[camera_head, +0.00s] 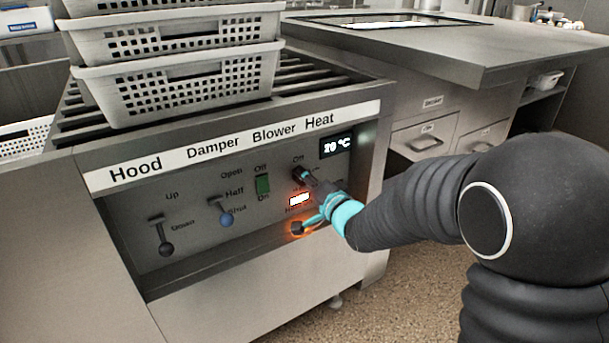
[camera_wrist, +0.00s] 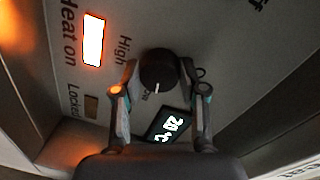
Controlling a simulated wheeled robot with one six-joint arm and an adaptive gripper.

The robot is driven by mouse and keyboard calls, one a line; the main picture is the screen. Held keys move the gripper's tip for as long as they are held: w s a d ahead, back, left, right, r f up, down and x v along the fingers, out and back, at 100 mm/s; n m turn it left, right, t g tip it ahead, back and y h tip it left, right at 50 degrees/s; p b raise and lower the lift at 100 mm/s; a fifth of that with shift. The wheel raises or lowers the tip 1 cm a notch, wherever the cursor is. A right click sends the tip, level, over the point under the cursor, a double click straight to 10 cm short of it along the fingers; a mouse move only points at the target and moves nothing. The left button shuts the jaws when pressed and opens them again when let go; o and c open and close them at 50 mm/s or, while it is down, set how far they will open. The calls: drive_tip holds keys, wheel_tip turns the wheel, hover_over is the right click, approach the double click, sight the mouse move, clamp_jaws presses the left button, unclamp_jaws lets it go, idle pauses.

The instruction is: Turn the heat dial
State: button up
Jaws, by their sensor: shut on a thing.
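The heat dial (camera_wrist: 157,66) is a round black knob with a white pointer mark. In the wrist view the mark faces the bottom of the picture, near a partly hidden label. My gripper (camera_wrist: 160,75) has a finger on each side of the dial and is shut on it. The "Heat on" lamp (camera_head: 299,199) is lit and also shows in the wrist view (camera_wrist: 93,40). The display (camera_head: 337,146) reads 20 °C.
The control panel also carries a black hood lever (camera_head: 165,248), a blue damper lever (camera_head: 221,215) and a green blower switch (camera_head: 263,184). Stacked perforated baskets (camera_head: 175,85) stand on top of the unit. A metal bench (camera_head: 440,45) is behind. An orange glow shows below the lamp.

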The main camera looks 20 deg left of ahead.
drive_tip(key=shift+w+r+m+p, duration=0.1)
drive_tip(key=shift+m+p, duration=0.4)
drive_tip(key=shift+m, duration=0.5)
drive_tip(key=o, duration=1.1)
drive_tip(key=shift+o, duration=0.2)
drive_tip(key=shift+d, duration=0.1)
drive_tip(key=v, duration=1.2)
